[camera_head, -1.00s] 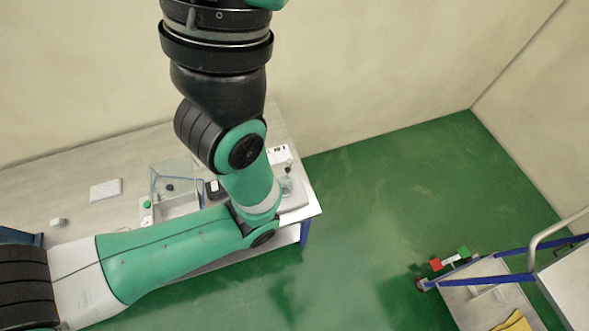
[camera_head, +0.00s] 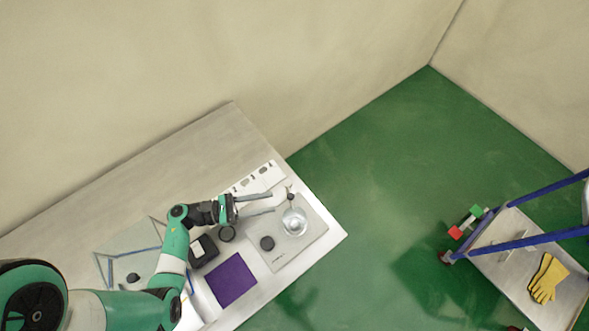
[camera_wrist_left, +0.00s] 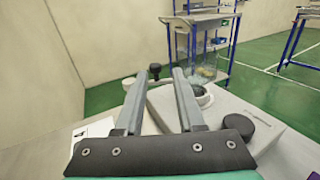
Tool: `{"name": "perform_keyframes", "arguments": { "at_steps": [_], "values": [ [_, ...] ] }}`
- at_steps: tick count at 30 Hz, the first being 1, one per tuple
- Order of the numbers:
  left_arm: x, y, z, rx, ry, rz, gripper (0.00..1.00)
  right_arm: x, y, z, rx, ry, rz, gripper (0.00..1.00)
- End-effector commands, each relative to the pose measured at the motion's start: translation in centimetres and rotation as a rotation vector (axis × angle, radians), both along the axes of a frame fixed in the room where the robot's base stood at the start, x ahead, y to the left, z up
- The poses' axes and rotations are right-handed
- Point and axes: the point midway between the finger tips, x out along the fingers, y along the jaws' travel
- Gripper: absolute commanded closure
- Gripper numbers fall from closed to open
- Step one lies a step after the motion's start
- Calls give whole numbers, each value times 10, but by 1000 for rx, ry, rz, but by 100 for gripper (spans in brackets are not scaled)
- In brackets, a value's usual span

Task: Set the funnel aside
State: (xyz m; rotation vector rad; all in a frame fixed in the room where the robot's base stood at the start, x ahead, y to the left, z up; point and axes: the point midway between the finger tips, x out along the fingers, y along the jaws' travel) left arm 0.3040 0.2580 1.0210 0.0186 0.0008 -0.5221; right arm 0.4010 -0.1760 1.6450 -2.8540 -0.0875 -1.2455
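No grip on anything shows. My right gripper is not in view.
A dark round lid (camera_head: 267,243) lies on the tray, and another dark round piece (camera_head: 227,234) is near my wrist. A cart (camera_head: 515,285) stands apart at right.

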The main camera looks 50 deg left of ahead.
Motion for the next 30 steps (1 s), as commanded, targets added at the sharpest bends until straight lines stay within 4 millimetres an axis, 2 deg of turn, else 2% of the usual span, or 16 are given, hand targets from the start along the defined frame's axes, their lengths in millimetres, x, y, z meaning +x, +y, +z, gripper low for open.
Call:
{"name": "perform_keyframes", "arguments": {
  "at_steps": [1, 2, 5, 11, 16, 24, 30],
  "values": [
    [-6, 6, -15, -14, 7, 39, 62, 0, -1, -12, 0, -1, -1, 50],
    [-7, 9, -16, -18, 9, 53, 62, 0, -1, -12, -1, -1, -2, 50],
    [-8, 15, -14, -15, 7, 71, 62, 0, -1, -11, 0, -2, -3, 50],
    [-1, 12, -12, -13, 6, 66, 62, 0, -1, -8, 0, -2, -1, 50],
    [21, -2, -11, -14, 7, 59, 62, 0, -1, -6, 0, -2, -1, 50],
    [73, -26, -12, -13, 4, 61, 62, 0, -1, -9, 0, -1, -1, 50],
    [95, -35, -12, -13, 4, 66, 62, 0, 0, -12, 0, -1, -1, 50]
  ]
}}
